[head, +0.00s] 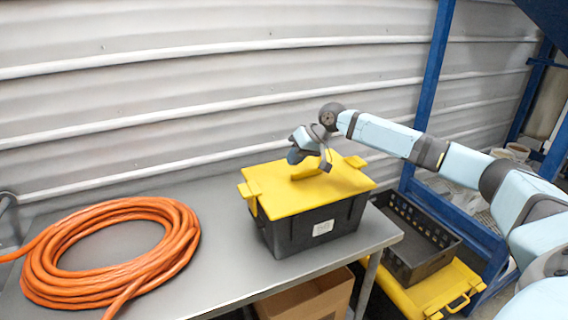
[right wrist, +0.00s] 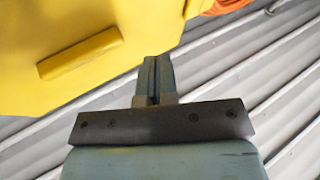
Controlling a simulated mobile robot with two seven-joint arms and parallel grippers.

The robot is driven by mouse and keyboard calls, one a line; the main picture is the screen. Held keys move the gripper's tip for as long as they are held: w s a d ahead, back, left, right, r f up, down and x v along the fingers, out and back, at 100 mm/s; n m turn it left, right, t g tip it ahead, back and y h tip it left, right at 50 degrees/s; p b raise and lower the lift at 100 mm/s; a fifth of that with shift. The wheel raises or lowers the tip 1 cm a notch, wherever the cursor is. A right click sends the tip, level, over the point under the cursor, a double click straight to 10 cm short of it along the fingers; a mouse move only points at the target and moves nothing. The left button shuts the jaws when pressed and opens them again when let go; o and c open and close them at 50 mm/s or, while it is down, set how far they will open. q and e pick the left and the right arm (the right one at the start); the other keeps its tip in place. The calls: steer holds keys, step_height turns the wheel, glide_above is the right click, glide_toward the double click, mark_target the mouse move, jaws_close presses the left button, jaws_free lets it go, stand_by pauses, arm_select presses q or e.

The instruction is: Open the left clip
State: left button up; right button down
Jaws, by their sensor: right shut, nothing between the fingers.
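A black box (head: 290,237) with a yellow lid (head: 290,201) stands on the grey table. The left clip (head: 248,195) is a yellow tab at the lid's left edge; I cannot tell whether it is fastened. Another yellow clip (head: 356,162) is at the lid's right end. My right gripper (head: 294,156) is above the back part of the lid, to the right of the left clip and apart from it. In the right wrist view its fingers (right wrist: 155,74) are together and empty, with the yellow lid (right wrist: 140,25) beyond them. My left gripper is out of view.
A coiled orange hose (head: 105,255) lies on the table (head: 222,222) to the left of the box. A ribbed metal wall (head: 180,90) is close behind. A black crate (head: 425,262) and a yellow case (head: 440,295) are lower right. Bare table lies between hose and box.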

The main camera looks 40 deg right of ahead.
mark_target(265, 187)
steer(key=p+x, duration=0.1)
steer(key=x, duration=0.7)
steer(key=shift+w+a+f+p, duration=0.15)
steer(key=shift+w+a+p, duration=0.1)
steer(key=shift+p, duration=0.15)
steer(key=shift+w+a+p, duration=0.2)
steer(key=shift+a+p, duration=0.25)
steer(key=shift+a, duration=0.7)
steer(key=shift+w+a, duration=0.1)
steer(key=shift+a, duration=0.5)
steer(key=shift+w, duration=0.1)
